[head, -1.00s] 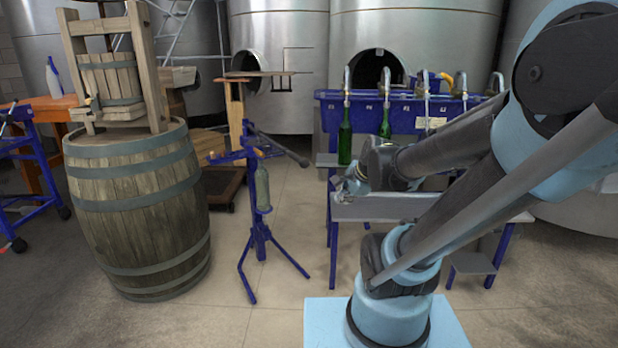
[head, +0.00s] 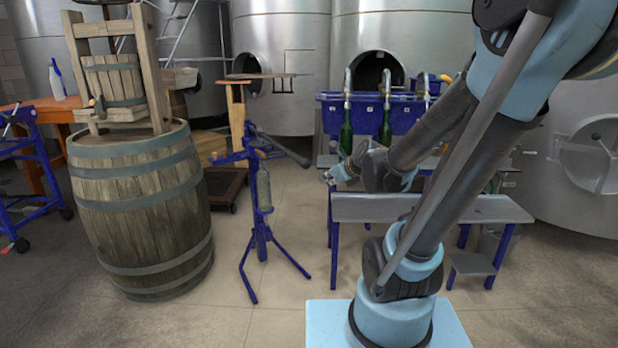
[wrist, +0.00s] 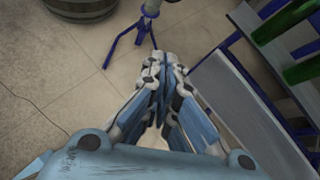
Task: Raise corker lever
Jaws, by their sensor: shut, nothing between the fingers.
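The corker (head: 261,205) is a blue floor stand on splayed legs, left of centre in the head view. Its dark lever (head: 283,150) slopes down to the right from the top and ends in a black grip. A pale bottle (head: 264,189) stands upright in the corker. My gripper (head: 330,177) is to the right of the corker, a little below the height of the lever grip, and apart from it. In the wrist view my gripper (wrist: 160,62) is shut and empty, with the corker's blue legs (wrist: 135,35) on the floor beyond it.
A blue filling bench (head: 430,208) with green bottles (head: 345,140) stands behind and right of my gripper. A large barrel (head: 140,215) carrying a wooden press (head: 112,80) stands left of the corker. The floor in front of the corker is clear.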

